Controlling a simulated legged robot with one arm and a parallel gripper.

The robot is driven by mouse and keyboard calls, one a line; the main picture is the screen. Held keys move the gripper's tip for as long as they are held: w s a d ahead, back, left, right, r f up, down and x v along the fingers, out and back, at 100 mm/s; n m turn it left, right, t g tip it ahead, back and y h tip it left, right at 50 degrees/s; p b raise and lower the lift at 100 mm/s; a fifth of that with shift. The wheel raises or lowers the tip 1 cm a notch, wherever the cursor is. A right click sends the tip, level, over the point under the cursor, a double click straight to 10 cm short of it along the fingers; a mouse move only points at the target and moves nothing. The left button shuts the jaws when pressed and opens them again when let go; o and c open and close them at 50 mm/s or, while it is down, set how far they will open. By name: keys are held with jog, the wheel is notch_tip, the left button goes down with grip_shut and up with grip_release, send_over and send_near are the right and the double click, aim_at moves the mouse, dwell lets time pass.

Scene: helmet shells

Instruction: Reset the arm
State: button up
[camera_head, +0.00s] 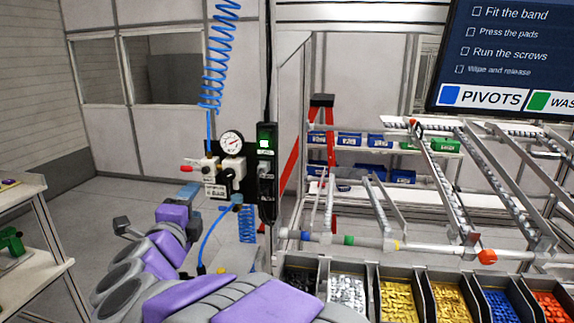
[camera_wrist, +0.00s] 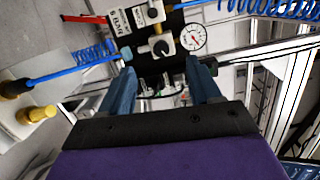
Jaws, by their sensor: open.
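My gripper (camera_wrist: 164,72) shows in the wrist view with its two blue fingers spread apart and nothing between them. In the head view my gripper (camera_head: 189,190) is at the end of my folded purple and grey arm, left of centre. It points toward an air regulator unit (camera_head: 216,178) with a round pressure gauge (camera_head: 232,142). The gap between fingers and unit cannot be judged exactly. No helmet shell is recognisable.
A coiled blue hose (camera_head: 217,60) hangs above the regulator. A black control box (camera_head: 266,170) with a green light is beside it. Small-part bins (camera_head: 346,291) line the lower right below a metal rack (camera_head: 440,190). A bench (camera_head: 30,245) stands left; floor between is open.

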jog(key=s+d+f+n+g+y+b, duration=0.2)
jog(key=s+d+f+n+g+y, duration=0.2)
jog(key=s+d+f+n+g, duration=1.25)
jog(key=s+d+f+n+g+h, duration=0.1)
jog(key=s+d+f, duration=0.3)
jog(key=s+d, duration=0.6)
jog(key=s+d+f+n+g+h, duration=0.1)
jog(key=s+d+f+g+h, duration=0.1)
jog(key=s+d, duration=0.9)
notch_tip(320, 180, down, 3)
jog(key=shift+r+h, duration=0.15)
jog(key=shift+h, duration=0.55)
